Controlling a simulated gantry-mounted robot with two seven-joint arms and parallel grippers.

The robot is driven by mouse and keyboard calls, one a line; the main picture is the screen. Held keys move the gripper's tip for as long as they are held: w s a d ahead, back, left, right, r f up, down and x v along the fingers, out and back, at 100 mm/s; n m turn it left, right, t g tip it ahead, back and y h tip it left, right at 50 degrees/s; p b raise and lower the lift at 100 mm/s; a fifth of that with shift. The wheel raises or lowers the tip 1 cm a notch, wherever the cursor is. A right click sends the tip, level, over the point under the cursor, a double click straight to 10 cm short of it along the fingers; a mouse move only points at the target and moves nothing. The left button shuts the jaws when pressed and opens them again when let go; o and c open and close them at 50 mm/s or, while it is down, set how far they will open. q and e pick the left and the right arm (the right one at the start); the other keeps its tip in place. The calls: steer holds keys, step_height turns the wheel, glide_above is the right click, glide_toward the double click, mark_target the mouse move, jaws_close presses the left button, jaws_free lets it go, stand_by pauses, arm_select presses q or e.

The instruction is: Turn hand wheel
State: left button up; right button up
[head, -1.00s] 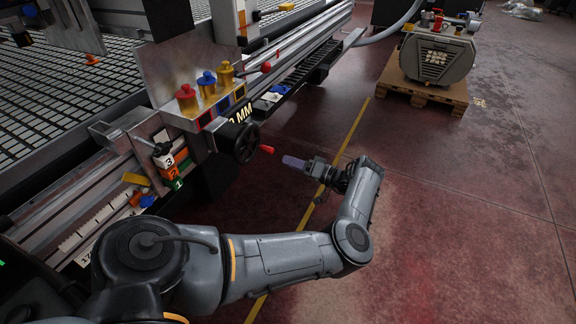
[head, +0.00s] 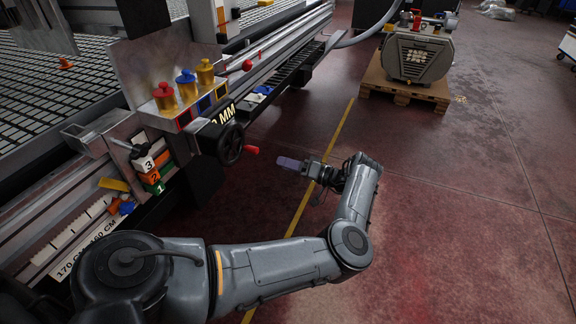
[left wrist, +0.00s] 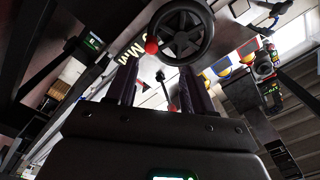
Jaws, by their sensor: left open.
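The black hand wheel (head: 229,143) is mounted on the front of the metal carriage on the table's edge. Its red handle (head: 251,150) sticks out at the wheel's right side. In the left wrist view the hand wheel (left wrist: 181,32) is at the top, beyond my fingers, with the red handle knob (left wrist: 151,47) at its lower left. My left gripper (head: 281,161) is open and empty, a short way right of the red handle and apart from it. In the left wrist view my left gripper (left wrist: 160,90) points toward the wheel. My right gripper is not in view.
Red, blue and yellow-topped knobs (head: 186,86) stand on the carriage above the wheel. Numbered coloured blocks (head: 149,172) sit to its left. A grey pump (head: 416,57) rests on a wooden pallet (head: 405,93) at the back right. The red floor around my left arm is clear.

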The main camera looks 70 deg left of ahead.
arm_select(q)
steer(key=shift+d, duration=0.1)
steer(key=v, duration=1)
steer(key=shift+w+d+b, duration=0.2)
steer(key=shift+w+b, duration=0.15)
